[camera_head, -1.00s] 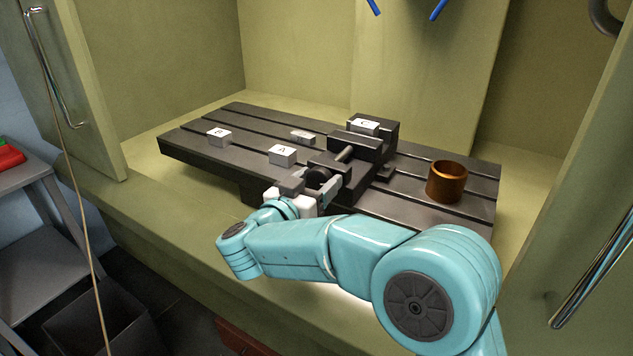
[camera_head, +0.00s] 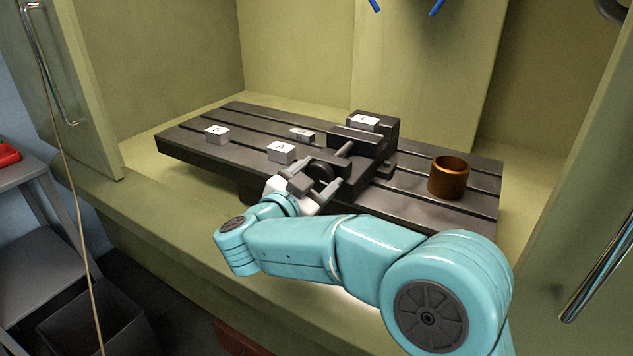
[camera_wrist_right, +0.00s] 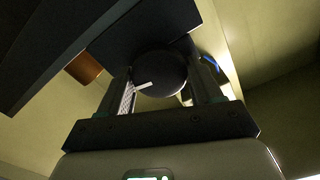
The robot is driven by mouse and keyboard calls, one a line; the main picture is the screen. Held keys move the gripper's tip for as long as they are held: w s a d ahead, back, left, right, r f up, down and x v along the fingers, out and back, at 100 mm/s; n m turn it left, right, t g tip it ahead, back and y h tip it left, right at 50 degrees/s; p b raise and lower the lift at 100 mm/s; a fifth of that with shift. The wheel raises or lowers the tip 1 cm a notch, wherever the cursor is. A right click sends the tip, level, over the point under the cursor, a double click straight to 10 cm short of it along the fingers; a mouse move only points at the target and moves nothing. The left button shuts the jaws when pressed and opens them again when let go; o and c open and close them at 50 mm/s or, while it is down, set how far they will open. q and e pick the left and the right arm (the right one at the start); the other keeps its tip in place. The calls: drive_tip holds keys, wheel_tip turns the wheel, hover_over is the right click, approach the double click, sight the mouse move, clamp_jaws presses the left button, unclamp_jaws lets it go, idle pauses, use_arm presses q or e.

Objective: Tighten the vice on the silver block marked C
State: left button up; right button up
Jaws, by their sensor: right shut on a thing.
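The dark vice (camera_head: 357,143) stands on the slotted table, its screw toward me. The silver block marked C (camera_head: 363,121) sits at the top of the vice, by its far jaw; how tightly it is held I cannot tell. My right gripper (camera_head: 322,180) is shut on the vice's round dark knob (camera_head: 320,172) at the near end of the screw. In the right wrist view the knob (camera_wrist_right: 158,72) with a pale mark lies between the two fingers (camera_wrist_right: 165,95). My left gripper is not in view.
Silver blocks A (camera_head: 281,151) and B (camera_head: 217,133) and another block (camera_head: 301,135) sit on the slotted table (camera_head: 240,158) left of the vice. A copper-coloured cup (camera_head: 448,178) stands to its right. Cabinet walls and open doors (camera_head: 70,90) enclose the table.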

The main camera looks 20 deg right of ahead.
drive_tip(key=shift+r+m, duration=0.2)
drive_tip(key=shift+m, duration=0.5)
drive_tip(key=o, duration=1)
drive_tip(key=shift+s, duration=0.1)
drive_tip(key=shift+f, duration=0.15)
drive_tip(key=v, duration=1.6)
drive_tip(key=shift+s+a, duration=0.1)
